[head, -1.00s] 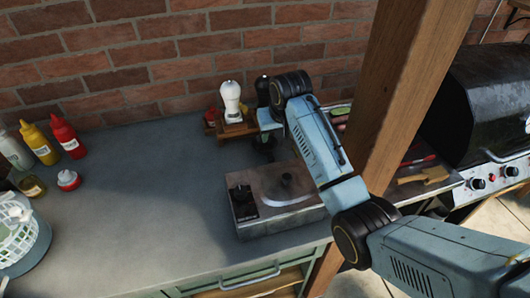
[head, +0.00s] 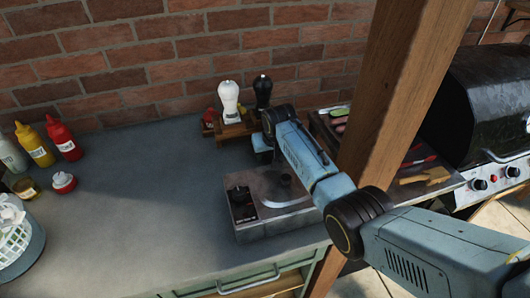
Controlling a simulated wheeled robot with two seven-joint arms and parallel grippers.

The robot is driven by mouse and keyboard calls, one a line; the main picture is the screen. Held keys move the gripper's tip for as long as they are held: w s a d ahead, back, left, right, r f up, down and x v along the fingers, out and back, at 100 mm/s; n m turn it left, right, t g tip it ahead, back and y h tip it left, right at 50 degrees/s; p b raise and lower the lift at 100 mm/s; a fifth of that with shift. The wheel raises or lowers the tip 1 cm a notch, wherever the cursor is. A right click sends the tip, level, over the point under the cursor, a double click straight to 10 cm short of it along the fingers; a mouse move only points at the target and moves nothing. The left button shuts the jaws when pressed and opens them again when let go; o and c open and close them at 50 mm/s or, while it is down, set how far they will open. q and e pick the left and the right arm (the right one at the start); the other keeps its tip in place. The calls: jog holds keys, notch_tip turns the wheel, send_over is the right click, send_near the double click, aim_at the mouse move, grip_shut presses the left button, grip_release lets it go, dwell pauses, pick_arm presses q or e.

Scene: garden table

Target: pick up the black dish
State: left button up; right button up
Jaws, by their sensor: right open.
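I cannot make out a black dish in the head view; my right forearm and wrist cover part of the counter and the hotplate. My right gripper (head: 265,157) points down just behind the hotplate (head: 246,213), beside the wooden stand. Its fingers are dark and small in the picture; it is open, and I see nothing held in it. My left gripper is not in view.
A white mill (head: 229,98) and a black mill (head: 262,90) stand by the wooden stand (head: 236,131). Sauce bottles (head: 64,141) and a white basket (head: 12,240) are at left. A wooden post (head: 400,90) and grill (head: 490,105) are at right. The counter's middle (head: 140,180) is clear.

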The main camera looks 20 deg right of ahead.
jog(key=shift+w+f, duration=0.2)
jog(key=shift+f, duration=0.35)
jog(key=c, duration=1)
jog(key=shift+r, duration=0.2)
